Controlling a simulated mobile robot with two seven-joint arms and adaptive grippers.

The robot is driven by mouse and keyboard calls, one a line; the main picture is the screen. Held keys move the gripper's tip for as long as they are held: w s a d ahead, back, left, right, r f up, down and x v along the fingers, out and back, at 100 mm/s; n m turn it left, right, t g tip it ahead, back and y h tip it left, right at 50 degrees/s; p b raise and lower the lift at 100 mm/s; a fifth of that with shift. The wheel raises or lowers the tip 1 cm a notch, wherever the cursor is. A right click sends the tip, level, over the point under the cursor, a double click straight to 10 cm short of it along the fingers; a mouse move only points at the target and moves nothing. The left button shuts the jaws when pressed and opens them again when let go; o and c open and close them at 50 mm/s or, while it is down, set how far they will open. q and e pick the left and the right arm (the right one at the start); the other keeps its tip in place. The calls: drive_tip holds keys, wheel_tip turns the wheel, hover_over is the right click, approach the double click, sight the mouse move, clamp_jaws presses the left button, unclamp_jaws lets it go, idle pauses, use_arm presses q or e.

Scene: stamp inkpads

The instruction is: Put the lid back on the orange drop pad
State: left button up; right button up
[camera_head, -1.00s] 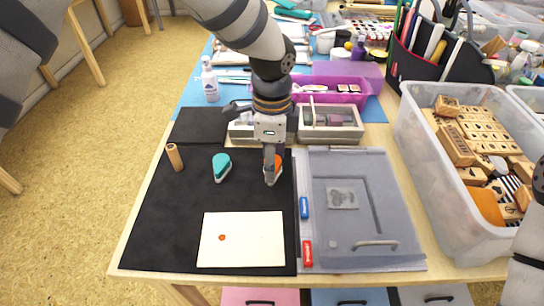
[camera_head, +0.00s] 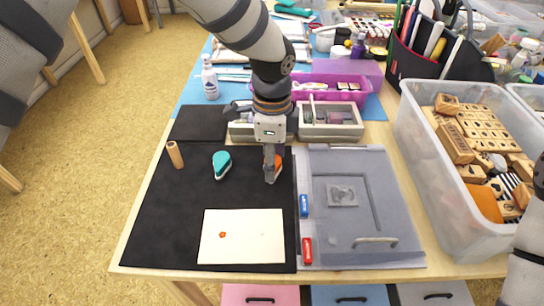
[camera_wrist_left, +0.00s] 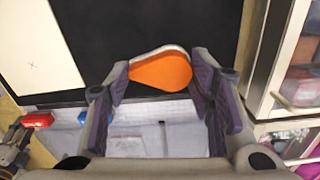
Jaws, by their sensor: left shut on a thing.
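The orange drop pad (camera_head: 278,164) lies on the black mat (camera_head: 190,215), partly hidden by my left gripper. In the left wrist view its orange drop-shaped lid (camera_wrist_left: 162,72) sits between my left fingers, with a white rim showing along one edge. My left gripper (camera_head: 270,176) points down and is shut on this lid; its fingers (camera_wrist_left: 161,84) are on either side of it. I cannot tell whether the lid is fully seated. Part of what looks like my right gripper (camera_wrist_left: 14,148) shows at the wrist view's lower left; its opening is unclear.
A teal drop pad (camera_head: 222,165) and a wooden cylinder (camera_head: 175,156) stand to the left. White paper (camera_head: 242,237) with a small orange mark lies in front. A grey translucent case (camera_head: 400,215) and red and blue pieces are to the right.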

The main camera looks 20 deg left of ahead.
use_arm(q)
drive_tip(key=o, duration=1.2)
drive_tip(key=shift+r+p, duration=0.75)
drive_tip(key=shift+r, duration=2.85)
use_arm(e)
drive_tip(key=shift+w+r+t, duration=0.5)
drive_tip(key=shift+w+r, duration=0.5)
drive_tip(key=shift+w, duration=0.1)
use_arm(q)
clamp_jaws()
